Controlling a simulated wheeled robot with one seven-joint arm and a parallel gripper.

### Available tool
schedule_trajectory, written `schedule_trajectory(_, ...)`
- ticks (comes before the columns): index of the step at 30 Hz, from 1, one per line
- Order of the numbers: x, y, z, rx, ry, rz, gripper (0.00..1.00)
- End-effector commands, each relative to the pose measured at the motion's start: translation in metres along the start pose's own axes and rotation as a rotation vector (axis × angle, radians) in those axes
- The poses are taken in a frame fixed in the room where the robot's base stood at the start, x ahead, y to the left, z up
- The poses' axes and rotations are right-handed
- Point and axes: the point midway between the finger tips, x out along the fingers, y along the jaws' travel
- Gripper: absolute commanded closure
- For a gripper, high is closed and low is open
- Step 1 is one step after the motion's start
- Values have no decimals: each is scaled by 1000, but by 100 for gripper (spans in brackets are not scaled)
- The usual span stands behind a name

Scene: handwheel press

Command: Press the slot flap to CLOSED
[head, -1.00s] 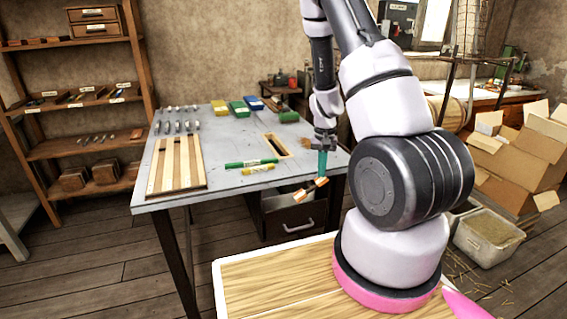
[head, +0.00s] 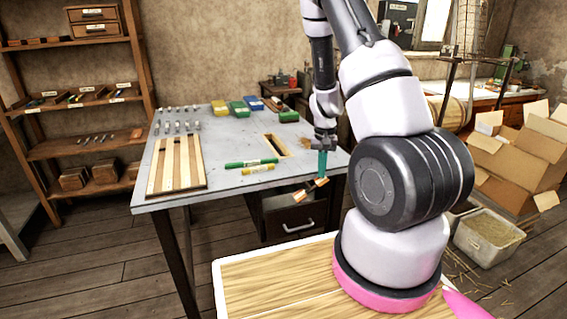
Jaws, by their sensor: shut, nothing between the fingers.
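A wood-rimmed rectangular slot (head: 269,139) is set in the grey tabletop, with a dark opening inside; I cannot make out a separate flap or its label. My gripper (head: 322,174) is teal, points down and is shut and empty. It is in the head view, to the right of the slot near the table's front right edge. Small orange-and-white pieces (head: 300,195) show just below it, in front of the table edge; I cannot tell what they belong to. Whether my gripper touches anything is too small to tell.
The grey table (head: 226,128) bears a striped wooden board (head: 176,165), a green marker (head: 250,163), a yellow marker (head: 257,170) and coloured boxes (head: 238,109) at the back. An open drawer (head: 290,215) hangs below the front edge. Cardboard boxes (head: 520,165) stand at the right.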

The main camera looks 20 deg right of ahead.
Motion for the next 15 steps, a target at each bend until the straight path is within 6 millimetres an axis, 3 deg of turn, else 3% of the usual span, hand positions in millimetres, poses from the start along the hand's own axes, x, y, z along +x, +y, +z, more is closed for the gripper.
schedule_trajectory(15, 7, 0, 0, -1, 0, 1, 100)
